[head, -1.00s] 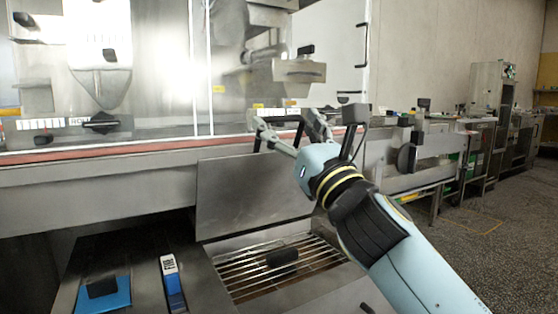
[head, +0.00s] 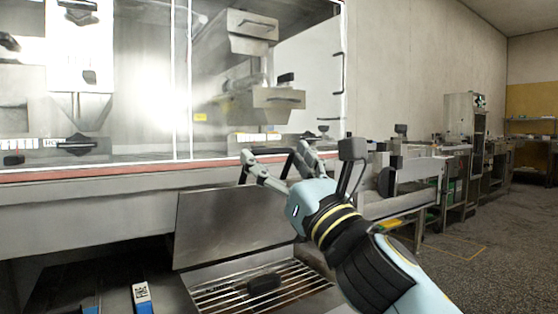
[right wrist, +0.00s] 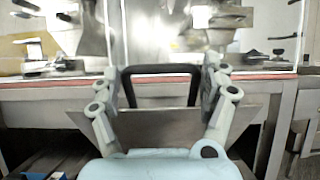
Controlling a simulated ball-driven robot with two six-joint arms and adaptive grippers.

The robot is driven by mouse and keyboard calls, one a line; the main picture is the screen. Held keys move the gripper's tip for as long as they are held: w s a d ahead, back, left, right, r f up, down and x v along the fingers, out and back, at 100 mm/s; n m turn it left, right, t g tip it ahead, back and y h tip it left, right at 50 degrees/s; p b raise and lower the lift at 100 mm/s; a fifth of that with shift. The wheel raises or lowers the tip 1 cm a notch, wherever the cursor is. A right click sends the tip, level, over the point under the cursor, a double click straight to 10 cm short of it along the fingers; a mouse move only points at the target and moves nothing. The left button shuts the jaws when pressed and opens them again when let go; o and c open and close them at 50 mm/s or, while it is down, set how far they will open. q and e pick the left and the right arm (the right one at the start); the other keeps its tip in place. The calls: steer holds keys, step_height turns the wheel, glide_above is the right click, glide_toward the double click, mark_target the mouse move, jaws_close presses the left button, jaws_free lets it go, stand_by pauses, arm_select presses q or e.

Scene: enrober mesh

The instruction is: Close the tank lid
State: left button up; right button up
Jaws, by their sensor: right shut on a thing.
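The tank lid (head: 225,228) is a flat steel plate standing raised and slightly tilted behind the tank opening. It also shows in the right wrist view (right wrist: 160,122). Its black bar handle (right wrist: 160,70) is at its top edge. My right gripper (head: 272,158) is at the handle, with one finger at each end of the bar, shut on it. In the right wrist view the gripper (right wrist: 161,78) spans the handle from left to right. The opening below the lid holds a wire grate (head: 225,296). My left gripper is not in view.
A long machine with a red-edged ledge (head: 100,172) runs behind the lid. Steel benches (head: 410,190) stand at the right, with open floor (head: 500,240) before them.

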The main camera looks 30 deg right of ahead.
steer(key=o, duration=1.6)
steer(key=shift+w+a+f, duration=0.1)
steer(key=shift+f, duration=0.05)
steer(key=shift+c, duration=0.2)
steer(key=shift+r, duration=0.2)
